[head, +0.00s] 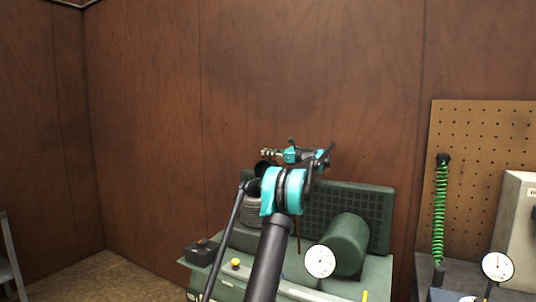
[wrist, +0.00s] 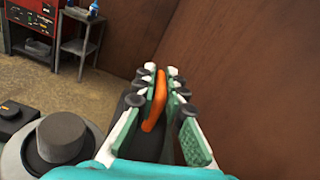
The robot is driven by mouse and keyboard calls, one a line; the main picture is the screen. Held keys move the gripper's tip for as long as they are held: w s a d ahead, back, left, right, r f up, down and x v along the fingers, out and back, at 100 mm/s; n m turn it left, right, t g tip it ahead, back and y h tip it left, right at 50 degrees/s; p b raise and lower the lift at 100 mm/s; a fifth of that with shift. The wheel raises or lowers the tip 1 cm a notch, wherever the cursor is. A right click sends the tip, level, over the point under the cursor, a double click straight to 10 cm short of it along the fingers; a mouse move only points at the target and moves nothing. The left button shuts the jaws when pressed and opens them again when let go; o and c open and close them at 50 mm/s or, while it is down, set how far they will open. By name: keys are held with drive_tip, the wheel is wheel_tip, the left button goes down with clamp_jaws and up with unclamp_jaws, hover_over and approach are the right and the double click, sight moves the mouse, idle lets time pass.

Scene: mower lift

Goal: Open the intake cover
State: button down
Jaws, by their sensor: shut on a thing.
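My gripper (wrist: 161,78) has its fingers closed around an upright orange tab (wrist: 155,102) in the wrist view. A dark part lies just beneath the tab. I cannot tell whether the tab belongs to the intake cover; no cover is clearly identifiable. In the head view my gripper (head: 268,153) is above the green machine (head: 372,272), near the top of its dark grille panel (head: 355,205). The tab is not clear there. A grey ribbed cylinder (head: 252,210) stands on the machine, partly behind my arm. A grey round-topped part (wrist: 62,140) shows at lower left in the wrist view.
A green drum (head: 345,243) and a white dial gauge (head: 320,261) sit at the machine's front. A pegboard (head: 485,130) with a green coiled hose (head: 440,210) is at right. A wooden wall (head: 310,80) stands behind. Open floor (wrist: 105,95) shows in the wrist view.

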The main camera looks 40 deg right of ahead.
drive_tip(key=shift+s+a+r, duration=0.1)
drive_tip(key=shift+s+a, duration=0.2)
drive_tip(key=shift+a, duration=0.4)
drive_tip(key=shift+s+a, duration=0.3)
drive_tip(key=shift+a, duration=0.35)
drive_tip(key=c, duration=1.6)
unclamp_jaws()
drive_tip(key=v, duration=1.2)
